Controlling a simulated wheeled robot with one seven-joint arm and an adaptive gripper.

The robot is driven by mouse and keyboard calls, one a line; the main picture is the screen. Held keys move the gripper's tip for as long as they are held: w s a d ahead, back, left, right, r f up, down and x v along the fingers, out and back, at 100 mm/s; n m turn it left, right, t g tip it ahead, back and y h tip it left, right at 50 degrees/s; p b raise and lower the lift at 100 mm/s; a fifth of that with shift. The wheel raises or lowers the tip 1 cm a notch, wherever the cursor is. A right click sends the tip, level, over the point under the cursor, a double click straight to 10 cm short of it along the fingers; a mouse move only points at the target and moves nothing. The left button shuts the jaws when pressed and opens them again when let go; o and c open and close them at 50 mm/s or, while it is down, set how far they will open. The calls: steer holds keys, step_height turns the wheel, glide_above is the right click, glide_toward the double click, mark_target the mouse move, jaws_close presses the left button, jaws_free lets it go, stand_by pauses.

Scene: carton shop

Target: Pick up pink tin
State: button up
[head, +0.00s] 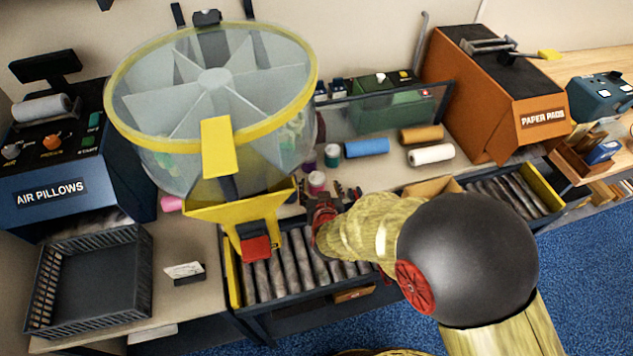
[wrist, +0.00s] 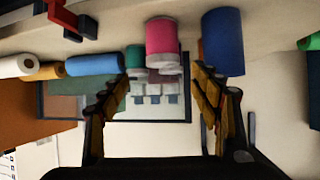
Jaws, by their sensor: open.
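The pink tin (head: 316,182) stands on the bench behind the roller conveyor, with a pale lid. In the wrist view, which looks upside down, the pink tin (wrist: 162,38) is at the top centre, ahead of the gap between my fingers. My gripper (wrist: 163,82) is open and empty, its fingers spread to either side of the tin's line. In the head view my gripper (head: 344,192) is just right of and in front of the tin, apart from it as far as I can tell.
A dark blue cylinder (wrist: 222,42) stands close beside the pink tin, and a teal tin (wrist: 134,58) is behind it. A blue roll (head: 366,147) lies to the right. The yellow-rimmed drum dispenser (head: 212,145) stands close on the left. The roller conveyor (head: 290,270) is in front.

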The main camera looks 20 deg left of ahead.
mark_target(317, 179)
steer(key=x, duration=0.2)
steer(key=shift+w+a+f+b, duration=0.15)
steer(key=shift+f+b, duration=0.15)
steer(key=shift+b, duration=0.05)
steer(key=b+x, duration=0.1)
steer(key=x, duration=0.3)
steer(key=shift+a+f+b, duration=0.15)
steer(key=shift+a+b, duration=0.05)
steer(key=shift+b, duration=0.15)
steer(key=shift+w+a+f, duration=0.1)
steer(key=shift+w+a, duration=0.05)
steer(key=shift+w, duration=0.25)
steer(key=shift+c, duration=1.4)
steer(key=c, duration=1.1)
